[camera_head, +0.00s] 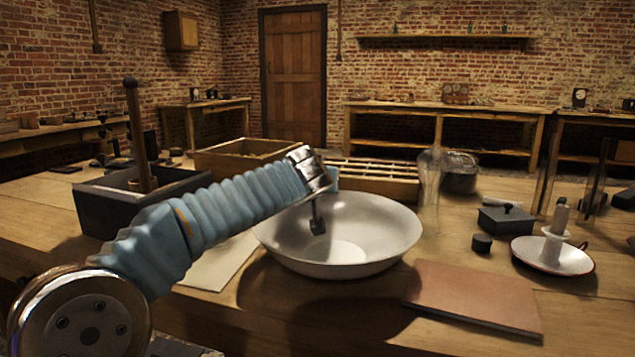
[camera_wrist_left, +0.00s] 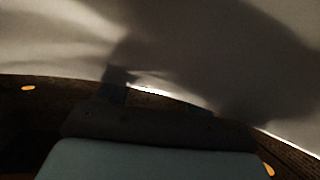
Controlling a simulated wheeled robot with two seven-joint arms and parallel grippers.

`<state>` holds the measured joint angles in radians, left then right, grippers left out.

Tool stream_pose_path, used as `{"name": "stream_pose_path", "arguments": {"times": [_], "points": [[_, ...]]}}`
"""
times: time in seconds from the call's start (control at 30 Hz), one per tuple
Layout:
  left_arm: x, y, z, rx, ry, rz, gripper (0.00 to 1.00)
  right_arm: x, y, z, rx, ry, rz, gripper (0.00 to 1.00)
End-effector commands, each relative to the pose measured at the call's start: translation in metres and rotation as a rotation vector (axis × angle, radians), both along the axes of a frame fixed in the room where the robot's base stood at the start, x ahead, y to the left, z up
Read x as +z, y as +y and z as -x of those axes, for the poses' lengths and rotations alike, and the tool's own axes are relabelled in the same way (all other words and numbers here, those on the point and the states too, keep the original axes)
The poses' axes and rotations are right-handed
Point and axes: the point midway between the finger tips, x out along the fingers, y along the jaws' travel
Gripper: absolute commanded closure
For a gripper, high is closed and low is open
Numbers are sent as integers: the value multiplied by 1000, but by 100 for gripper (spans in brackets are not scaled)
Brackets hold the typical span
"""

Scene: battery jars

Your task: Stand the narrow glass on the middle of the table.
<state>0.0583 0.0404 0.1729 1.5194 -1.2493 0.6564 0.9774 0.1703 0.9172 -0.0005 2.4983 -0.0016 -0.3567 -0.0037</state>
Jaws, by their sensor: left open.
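A tall, narrow clear glass (camera_head: 429,178) stands upright on the table, just behind the right rim of a wide white bowl (camera_head: 385,228). My left gripper (camera_head: 318,227) reaches in from the left and points down over the inside of the bowl. It is open, apart from the glass and to its left; no held thing shows. In the left wrist view the bowl's pale wall (camera_wrist_left: 60,45) fills the top, with a dark shadow across it; the glass cannot be made out there. My right gripper is not in view.
A reddish-brown board (camera_head: 480,297) lies right of the bowl. A lidded dark box (camera_head: 506,221), a small black cylinder (camera_head: 482,243) and a white dish (camera_head: 570,262) with a candle-like stick stand farther right. Divided wooden trays (camera_head: 375,180) lie behind. Bare wood shows front right.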

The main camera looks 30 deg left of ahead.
Motion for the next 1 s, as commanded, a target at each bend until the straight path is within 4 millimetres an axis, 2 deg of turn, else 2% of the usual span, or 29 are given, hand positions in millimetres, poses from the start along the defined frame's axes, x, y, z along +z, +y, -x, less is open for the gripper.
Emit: {"name": "stream_pose_path", "arguments": {"times": [0.2,0.5,0.7,0.83,1.0], "points": [[6,-2,3,-1,-1,0,34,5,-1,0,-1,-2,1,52],[29,-28,62,-1,-5,1,34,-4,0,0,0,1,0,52],[41,-42,92,-1,-1,0,34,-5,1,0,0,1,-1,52],[44,-46,101,0,-1,0,34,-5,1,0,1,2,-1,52],[45,-47,103,1,0,0,34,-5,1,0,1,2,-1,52]]}}
